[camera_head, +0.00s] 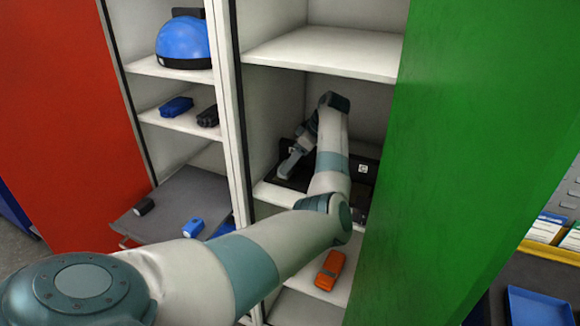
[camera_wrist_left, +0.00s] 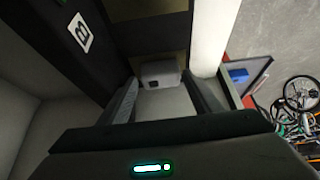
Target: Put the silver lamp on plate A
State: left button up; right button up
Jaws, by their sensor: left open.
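My left gripper (camera_head: 295,158) reaches into the middle compartment of the white shelf unit, low over a black surface. In the left wrist view, its two fingers stand apart on either side of a silver-grey lamp (camera_wrist_left: 161,75), which lies between them. Whether they touch it, I cannot tell. In the head view I cannot separate the lamp from the gripper. A black plate with a white B label (camera_wrist_left: 80,32) shows in the wrist view. A black plate with a C label (camera_head: 362,168) shows in the head view, right of the gripper. No A label is readable.
A green door (camera_head: 470,150) bounds the compartment on the right, a white upright (camera_head: 229,110) on the left. An orange lamp (camera_head: 330,270) lies on the shelf below.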

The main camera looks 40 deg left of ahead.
pick_arm(q)
jog(key=b+v, duration=0.1)
jog(key=v, duration=0.2)
jog(key=shift+w+d+r, duration=0.1)
jog(key=shift+d+r, duration=0.1)
jog(key=shift+r, duration=0.1)
jog(key=shift+v, duration=0.85)
pick_arm(e)
jog(key=shift+w+a+f+t, duration=0.15)
jog(key=shift+w+a+f, duration=0.15)
jog(key=shift+w, duration=0.3)
jog(key=shift+w+a+f+t, duration=0.2)
jog(key=shift+w+f, duration=0.15)
jog(key=shift+w, duration=0.25)
jog(key=shift+s, duration=0.2)
jog(key=shift+d, duration=0.2)
pick_arm(q)
jog(key=shift+s, duration=0.2)
pick_arm(e)
jog(key=shift+s, duration=0.2)
